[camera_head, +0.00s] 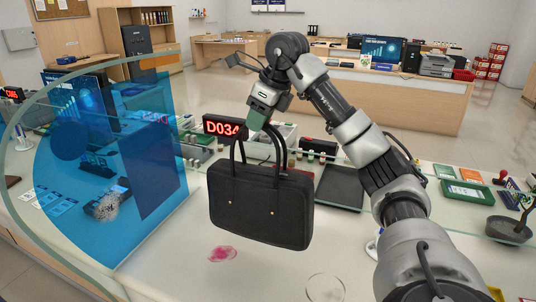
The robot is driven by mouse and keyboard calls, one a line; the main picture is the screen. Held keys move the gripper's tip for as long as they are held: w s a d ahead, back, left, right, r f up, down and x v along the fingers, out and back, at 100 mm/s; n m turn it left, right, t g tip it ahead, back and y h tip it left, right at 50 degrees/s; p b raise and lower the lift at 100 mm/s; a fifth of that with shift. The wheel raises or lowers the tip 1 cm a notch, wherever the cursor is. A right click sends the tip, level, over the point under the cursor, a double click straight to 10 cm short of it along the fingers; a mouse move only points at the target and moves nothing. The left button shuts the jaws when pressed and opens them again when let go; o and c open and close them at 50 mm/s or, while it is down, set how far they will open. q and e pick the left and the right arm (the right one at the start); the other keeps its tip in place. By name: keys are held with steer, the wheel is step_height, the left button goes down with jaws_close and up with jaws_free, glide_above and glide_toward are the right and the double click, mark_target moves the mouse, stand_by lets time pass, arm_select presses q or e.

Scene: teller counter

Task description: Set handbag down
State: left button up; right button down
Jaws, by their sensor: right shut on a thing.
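The black handbag (260,205) hangs upright in the middle of the head view, with its two handles raised. My right gripper (257,122) is above it, shut on the handles; the fingertips are partly hard to make out. The bag appears held above the pale counter (180,265); I cannot tell whether its bottom touches anything. My left gripper is not in view.
A blue glass screen (150,190) stands at left. A red number display (224,127) and a dark tray (341,187) are behind the bag. A pink stain (222,254) marks the counter in front. A dark bowl (508,231) stands at right.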

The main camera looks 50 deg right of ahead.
steer(key=p, duration=0.3)
glide_above(210, 169)
steer(key=s, duration=0.1)
steer(key=f, duration=0.6)
steer(key=shift+s+d+f, duration=0.2)
steer(key=shift+d+f, duration=0.15)
step_height(210, 169, down, 3)
steer(key=shift+f+p, duration=0.15)
steer(key=shift+p, duration=0.4)
steer(key=shift+f, duration=0.4)
steer(key=c, duration=1.1)
jaws_free()
steer(key=shift+f, duration=0.15)
steer(key=o, duration=0.3)
steer(key=shift+s, duration=0.1)
steer(key=shift+o, duration=0.2)
